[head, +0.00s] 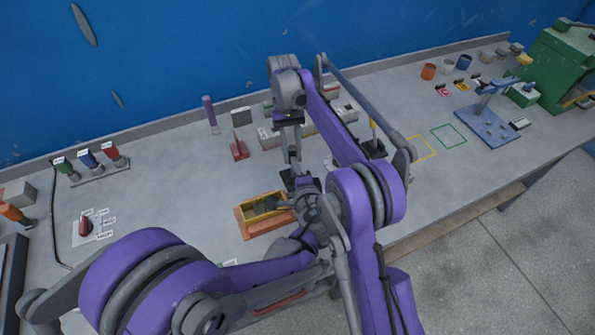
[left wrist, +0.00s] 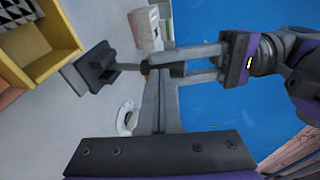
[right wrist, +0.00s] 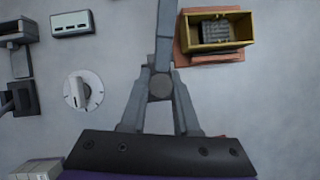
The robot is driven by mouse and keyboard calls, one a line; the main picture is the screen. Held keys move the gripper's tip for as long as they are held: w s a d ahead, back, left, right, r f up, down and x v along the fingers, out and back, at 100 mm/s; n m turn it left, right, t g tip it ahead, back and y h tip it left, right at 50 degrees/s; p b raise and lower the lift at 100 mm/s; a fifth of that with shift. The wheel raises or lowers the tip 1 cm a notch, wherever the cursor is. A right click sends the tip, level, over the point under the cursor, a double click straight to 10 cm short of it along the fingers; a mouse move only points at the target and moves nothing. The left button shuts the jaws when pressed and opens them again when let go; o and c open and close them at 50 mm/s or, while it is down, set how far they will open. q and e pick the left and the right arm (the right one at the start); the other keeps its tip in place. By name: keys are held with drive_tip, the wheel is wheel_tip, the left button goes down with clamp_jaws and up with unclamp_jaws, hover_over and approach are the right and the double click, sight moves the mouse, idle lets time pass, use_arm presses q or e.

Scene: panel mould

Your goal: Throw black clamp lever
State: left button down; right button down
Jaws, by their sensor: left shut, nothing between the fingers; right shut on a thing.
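The black clamp lever (left wrist: 170,69) stands upright on a dark base (left wrist: 93,67) in the left wrist view; the base also shows in the head view (head: 301,182). My right gripper (head: 292,148) comes down from above and is shut on the upper part of the lever. Its fingers also show in the left wrist view (left wrist: 188,67). A round grey end (right wrist: 160,86) sits between these fingers in the right wrist view. My left gripper (left wrist: 157,78) is shut and empty, with its tips close beside the lever; I cannot tell whether they touch it.
A yellow bin (right wrist: 188,33) on an orange base lies close to the clamp. A white dial (right wrist: 84,91) is near the clamp on the other side. A red lever stand (head: 238,150) and several grey boxes are behind. The bench front at the right (head: 440,195) is clear.

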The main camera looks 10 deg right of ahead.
use_arm(q)
drive_tip(key=shift+w+a+r, duration=0.15)
drive_tip(key=shift+w+a, duration=0.1)
drive_tip(key=shift+w, duration=0.55)
use_arm(e)
drive_tip(key=shift+s+r, duration=0.1)
drive_tip(key=c, duration=0.6)
unclamp_jaws()
drive_tip(key=shift+c, duration=0.2)
use_arm(q)
drive_tip(key=shift+d, duration=0.1)
drive_tip(key=shift+s, duration=0.1)
